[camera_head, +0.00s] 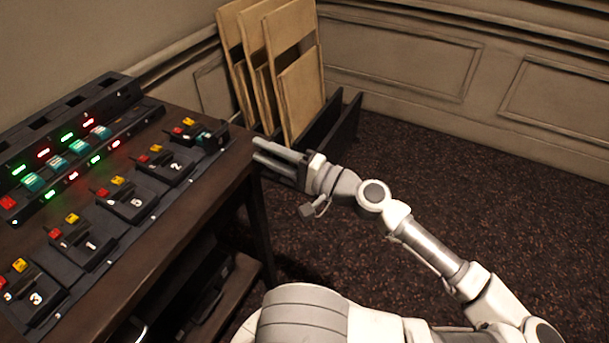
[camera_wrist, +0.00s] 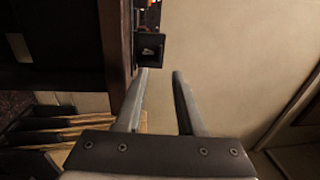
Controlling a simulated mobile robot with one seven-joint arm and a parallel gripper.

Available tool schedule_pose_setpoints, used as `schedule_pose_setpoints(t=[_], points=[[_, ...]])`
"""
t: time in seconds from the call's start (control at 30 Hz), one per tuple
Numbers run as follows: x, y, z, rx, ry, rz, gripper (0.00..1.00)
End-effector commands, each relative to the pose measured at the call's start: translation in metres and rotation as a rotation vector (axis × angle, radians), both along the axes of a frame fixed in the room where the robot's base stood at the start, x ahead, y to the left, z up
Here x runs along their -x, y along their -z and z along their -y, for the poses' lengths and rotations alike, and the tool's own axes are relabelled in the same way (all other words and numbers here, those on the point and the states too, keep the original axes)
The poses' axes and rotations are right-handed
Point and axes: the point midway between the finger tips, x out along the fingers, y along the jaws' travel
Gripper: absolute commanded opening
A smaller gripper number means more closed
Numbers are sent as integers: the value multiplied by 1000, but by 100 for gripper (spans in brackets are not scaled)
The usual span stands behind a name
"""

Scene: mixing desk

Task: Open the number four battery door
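A row of black units with numbered doors runs along the desk. The far-end unit (camera_head: 208,134) is partly in shadow, and its number is too small to read in the head view. In the wrist view, a dark door (camera_wrist: 151,50) with a pale mark that looks like a 4 shows just beyond my fingertips. My gripper (camera_head: 256,149) is beside the desk's far right corner, to the right of that unit. Its two fingers are apart with nothing between them, as the wrist view (camera_wrist: 161,73) also shows. I cannot tell whether the fingers touch the door.
The wooden desk (camera_head: 215,183) edge lies just left of my gripper. Other numbered doors, such as number two (camera_head: 172,168), line the desk. Wooden panels (camera_head: 300,95) stand in a dark rack behind my gripper. Open carpet (camera_head: 480,200) lies to the right.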

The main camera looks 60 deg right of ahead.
Motion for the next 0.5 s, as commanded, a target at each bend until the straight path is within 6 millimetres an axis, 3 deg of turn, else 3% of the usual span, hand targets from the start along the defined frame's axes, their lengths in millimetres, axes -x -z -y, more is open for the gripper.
schedule_pose_setpoints(t=[0.33,0.5], points=[[62,9,10,0,6,0,38],[69,10,7,8,-17,17,38]])
